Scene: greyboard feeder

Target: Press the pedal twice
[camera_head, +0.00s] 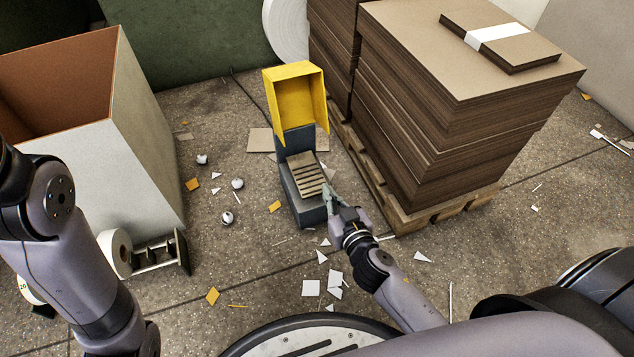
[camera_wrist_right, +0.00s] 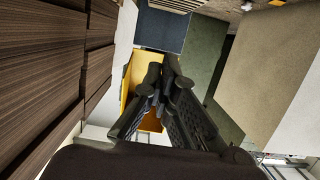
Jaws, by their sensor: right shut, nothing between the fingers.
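The pedal (camera_head: 308,178) is a ribbed, tan plate in a dark grey housing (camera_head: 310,213) on the floor. A yellow hood (camera_head: 297,92) stands raised behind it. My right gripper (camera_head: 328,190) is shut and empty at the pedal's front right edge; I cannot tell whether it touches the pedal. In the right wrist view the closed fingers (camera_wrist_right: 163,75) show in front of the yellow hood (camera_wrist_right: 130,85). My left arm comes in from the left in the head view, but its gripper is out of the picture.
A pallet (camera_head: 450,205) with tall stacks of brown board (camera_head: 450,110) stands close on the right. A large open box (camera_head: 130,130) is at the left, with a white roll (camera_head: 115,253) near it. Paper scraps and crumpled balls (camera_head: 237,183) litter the floor.

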